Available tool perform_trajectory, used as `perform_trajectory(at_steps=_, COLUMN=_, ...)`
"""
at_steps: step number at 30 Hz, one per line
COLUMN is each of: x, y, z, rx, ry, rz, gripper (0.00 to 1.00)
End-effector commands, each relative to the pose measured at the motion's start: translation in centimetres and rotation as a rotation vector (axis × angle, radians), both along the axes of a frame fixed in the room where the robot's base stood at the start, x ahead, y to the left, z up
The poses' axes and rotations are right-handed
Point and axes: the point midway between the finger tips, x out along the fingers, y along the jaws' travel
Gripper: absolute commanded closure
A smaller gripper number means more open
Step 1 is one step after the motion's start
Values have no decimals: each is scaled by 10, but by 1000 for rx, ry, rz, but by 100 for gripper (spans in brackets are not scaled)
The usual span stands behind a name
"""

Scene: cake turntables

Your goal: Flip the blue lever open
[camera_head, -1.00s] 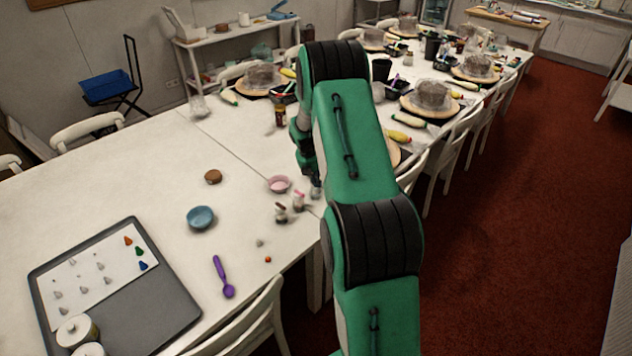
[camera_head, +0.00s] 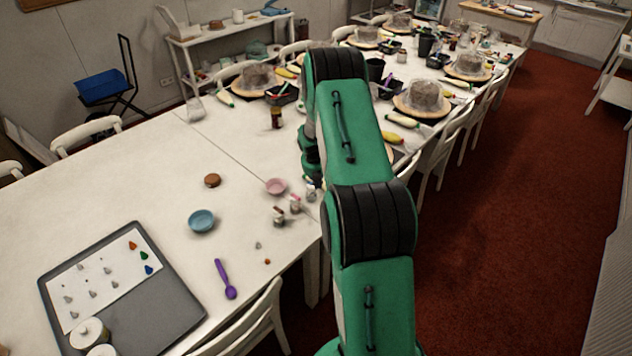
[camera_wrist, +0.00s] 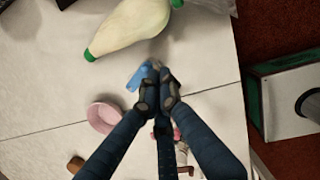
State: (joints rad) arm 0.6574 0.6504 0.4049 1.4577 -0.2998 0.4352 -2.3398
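A small light-blue piece (camera_wrist: 138,78), possibly the lever, shows in the wrist view just beyond my fingertips, with a grey part beside it. What it is attached to is hard to make out. My gripper (camera_wrist: 158,92) points toward it with its dark fingers drawn together at the tips. No object shows clearly between them, and I cannot tell whether they touch the blue piece. In the head view my green arm hides the gripper. Small bottles (camera_head: 279,216) stand on the table left of my arm.
A pink bowl (camera_wrist: 103,115) lies left of my fingers and also shows in the head view (camera_head: 276,186). A blue bowl (camera_head: 201,221), purple spoon (camera_head: 226,279) and grey tray (camera_head: 165,310) are left. Chairs line the table.

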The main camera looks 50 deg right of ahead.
Motion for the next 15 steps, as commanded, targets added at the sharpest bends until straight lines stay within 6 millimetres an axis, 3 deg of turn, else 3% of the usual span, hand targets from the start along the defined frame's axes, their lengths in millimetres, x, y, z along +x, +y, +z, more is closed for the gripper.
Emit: perform_trajectory(at_steps=15, x=6, y=-25, z=2, rx=0, ry=0, rz=-1, gripper=100)
